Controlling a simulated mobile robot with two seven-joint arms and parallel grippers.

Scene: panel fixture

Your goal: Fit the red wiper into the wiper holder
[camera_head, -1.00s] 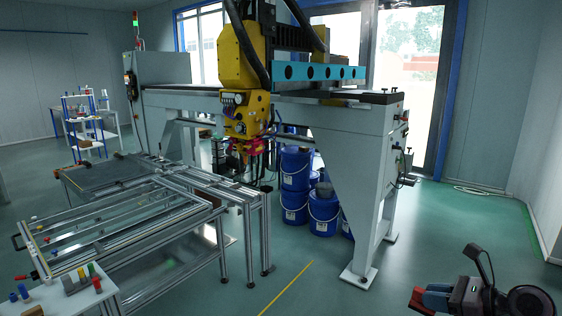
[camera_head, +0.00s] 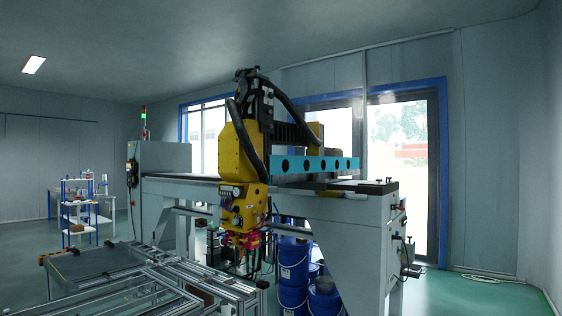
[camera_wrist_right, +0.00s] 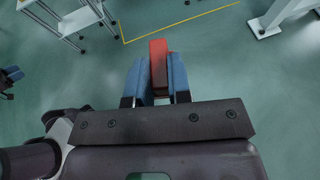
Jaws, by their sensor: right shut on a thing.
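The red wiper (camera_wrist_right: 158,60) is a red block in the right wrist view, seen between the two blue fingers of my right gripper (camera_wrist_right: 159,80). The gripper is shut on it and holds it above the green floor, with its far end sticking out past the fingertips. In the head view neither gripper shows now. I cannot make out the wiper holder in either current view.
A large gantry machine with a yellow head (camera_head: 242,165) stands ahead, with blue buckets (camera_head: 294,262) under it. A metal frame table (camera_head: 130,290) is at the lower left. A white shelf stand (camera_wrist_right: 75,18) and a yellow floor line (camera_wrist_right: 195,24) show in the wrist view.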

